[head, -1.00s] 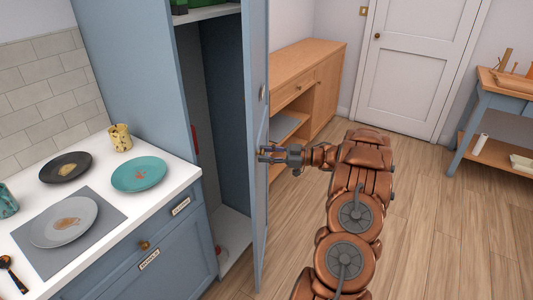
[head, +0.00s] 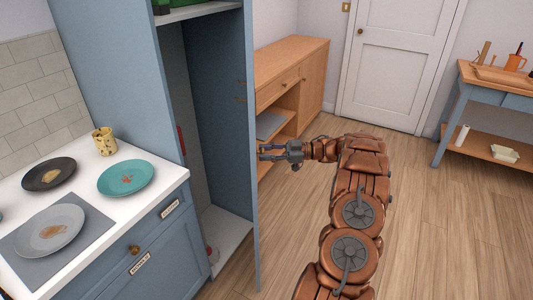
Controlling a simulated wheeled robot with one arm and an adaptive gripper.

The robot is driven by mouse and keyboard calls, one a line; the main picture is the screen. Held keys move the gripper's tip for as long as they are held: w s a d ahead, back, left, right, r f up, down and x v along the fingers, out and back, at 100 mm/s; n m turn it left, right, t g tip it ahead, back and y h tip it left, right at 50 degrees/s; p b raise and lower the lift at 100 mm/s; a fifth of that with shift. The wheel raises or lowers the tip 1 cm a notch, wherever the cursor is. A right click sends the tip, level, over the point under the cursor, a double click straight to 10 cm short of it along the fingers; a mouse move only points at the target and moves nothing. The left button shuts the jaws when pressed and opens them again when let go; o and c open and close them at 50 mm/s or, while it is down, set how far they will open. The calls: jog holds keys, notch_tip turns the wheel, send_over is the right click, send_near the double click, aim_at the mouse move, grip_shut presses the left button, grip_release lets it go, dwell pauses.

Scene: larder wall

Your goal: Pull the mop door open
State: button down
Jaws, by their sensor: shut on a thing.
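The mop door (head: 251,200) is the blue door of the tall cupboard (head: 105,70). It stands open, seen nearly edge-on in the head view. My gripper (head: 267,152) is at the outer side of the door, level with its middle, coming from the right. It is shut on the door's handle, which is too small and covered to make out. The cupboard inside is open to view, with a red item (head: 182,140) at its left and a pale floor (head: 226,235).
A white counter (head: 165,178) with plates and a yellow cup (head: 104,141) is at the left. A wooden cabinet (head: 300,60) stands behind the door. A blue side table (head: 448,122) is at the right. The wooden floor between is clear.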

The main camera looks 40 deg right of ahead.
jog(key=c, duration=0.8)
grip_release()
jog(key=shift+s, duration=0.1)
jog(key=shift+v, duration=5.95)
jog(key=shift+c, duration=0.2)
